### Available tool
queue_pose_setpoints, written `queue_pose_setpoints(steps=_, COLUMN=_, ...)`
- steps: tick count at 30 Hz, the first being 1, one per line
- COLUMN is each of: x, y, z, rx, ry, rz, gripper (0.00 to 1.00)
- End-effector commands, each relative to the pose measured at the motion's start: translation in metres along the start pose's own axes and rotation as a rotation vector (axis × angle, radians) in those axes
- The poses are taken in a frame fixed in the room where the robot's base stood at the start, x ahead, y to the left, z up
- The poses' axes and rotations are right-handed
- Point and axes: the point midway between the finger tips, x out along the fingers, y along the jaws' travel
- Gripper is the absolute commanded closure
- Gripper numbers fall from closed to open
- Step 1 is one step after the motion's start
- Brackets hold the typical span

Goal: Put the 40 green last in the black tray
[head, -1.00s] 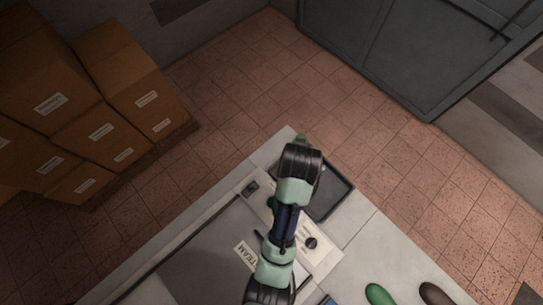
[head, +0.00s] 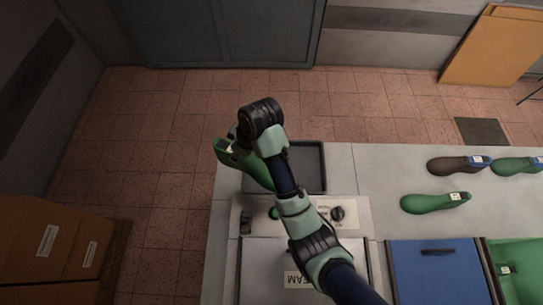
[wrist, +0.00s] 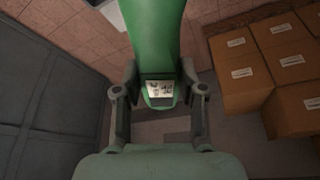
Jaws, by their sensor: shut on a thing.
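A green last (head: 250,168) is held in my gripper (head: 233,146) above the table's far left corner. In the wrist view the last (wrist: 156,35) is clamped between the two fingers of my gripper (wrist: 160,88), with its white label facing the camera; the print is too small to read surely. The black tray (head: 318,168) lies on the table, partly hidden behind my arm. In the head view the last appears just left of the tray, overlapping its left edge. The part of the tray I can see is empty.
Another green last (head: 432,203), a brown last (head: 452,165) and a further green last (head: 512,166) lie to the right. Cardboard boxes (head: 40,250) are stacked at left.

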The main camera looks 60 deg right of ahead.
Motion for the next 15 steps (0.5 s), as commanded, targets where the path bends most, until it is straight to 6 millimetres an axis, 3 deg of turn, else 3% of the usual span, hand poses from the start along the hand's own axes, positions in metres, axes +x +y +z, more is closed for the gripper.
queue_pose_setpoints(steps=1, x=0.015, y=0.026, z=0.02, rx=0.008, ry=0.005, rz=0.006, gripper=1.0)
queue_pose_setpoints(steps=6, x=0.02, y=0.092, z=0.072, rx=-0.005, ry=0.014, rz=0.003, gripper=1.0)
queue_pose_setpoints(steps=9, x=0.017, y=0.117, z=0.095, rx=-0.013, ry=0.019, rz=0.002, gripper=1.0)
queue_pose_setpoints(steps=15, x=0.011, y=0.134, z=0.111, rx=-0.022, ry=0.024, rz=0.0, gripper=1.0)
